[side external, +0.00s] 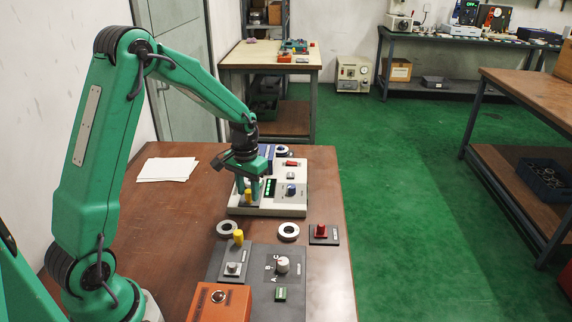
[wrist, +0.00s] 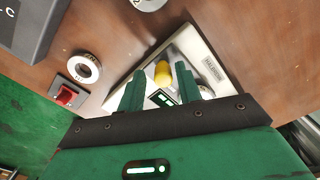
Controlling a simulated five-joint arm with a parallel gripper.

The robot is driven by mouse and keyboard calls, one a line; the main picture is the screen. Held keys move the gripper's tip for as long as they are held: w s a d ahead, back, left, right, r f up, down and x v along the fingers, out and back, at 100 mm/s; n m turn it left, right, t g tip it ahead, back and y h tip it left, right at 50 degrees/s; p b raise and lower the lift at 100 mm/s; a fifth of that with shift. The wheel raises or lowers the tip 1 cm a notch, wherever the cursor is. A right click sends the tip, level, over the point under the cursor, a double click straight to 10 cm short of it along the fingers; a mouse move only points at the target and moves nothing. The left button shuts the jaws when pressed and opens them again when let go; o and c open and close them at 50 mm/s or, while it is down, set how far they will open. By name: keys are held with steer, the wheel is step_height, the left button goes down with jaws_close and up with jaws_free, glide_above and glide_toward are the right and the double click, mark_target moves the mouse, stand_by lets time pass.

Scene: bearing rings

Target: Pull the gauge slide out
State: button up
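The pale instrument box (side external: 275,208) stands on the brown table, with a green-lit display, a red part and a blue-capped knob on top. A yellow handle (side external: 248,195), which looks like the slide's grip, stands upright near its left side. It also shows in the wrist view as a yellow knob (wrist: 163,73). My gripper (side external: 248,188) points down over this side of the box. In the wrist view my gripper (wrist: 160,72) has its two green fingers apart, with the yellow knob between and beyond the tips. Gaps show on both sides. The slide's body is mostly hidden.
Metal rings (side external: 227,228) (side external: 288,231) lie in front of the box. A red button (side external: 321,230) on a dark plate is to their right. Papers (side external: 167,169) lie left.

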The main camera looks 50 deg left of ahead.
steer(key=shift+r, duration=2.55)
steer(key=s+d+r+m+t, duration=0.1)
steer(key=s+d+r+t, duration=0.1)
steer(key=s+d+r, duration=0.65)
steer(key=s+d+r+m+t, duration=0.1)
steer(key=s+d+r, duration=0.1)
steer(key=s, duration=0.3)
steer(key=s+d+r+m+t, duration=0.1)
steer(key=s+d+r+t, duration=0.1)
steer(key=s, duration=0.4)
steer(key=shift+d+r+t, duration=0.25)
steer(key=shift+r+t, duration=0.05)
steer(key=shift+r, duration=0.25)
